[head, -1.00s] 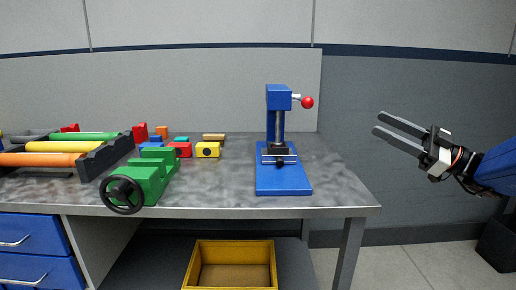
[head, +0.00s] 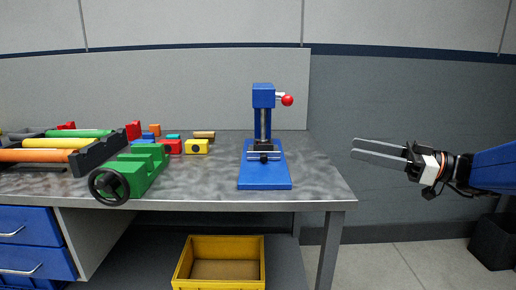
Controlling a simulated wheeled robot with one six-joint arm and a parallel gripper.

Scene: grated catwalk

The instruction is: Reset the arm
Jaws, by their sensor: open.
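My gripper (head: 379,153) is at the right in the head view, on the end of my blue arm. Its two long grey fingers point left and stand apart, with nothing between them. It hangs in free air to the right of the workbench (head: 325,184), apart from the bench edge and from everything on it.
A blue press (head: 264,179) with a red knob stands near the bench's right end. A green vise (head: 146,172), small coloured blocks (head: 197,147) and a rack (head: 95,154) of coloured rolls lie left. A yellow bin (head: 216,289) sits below. A dark bin (head: 492,242) stands right.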

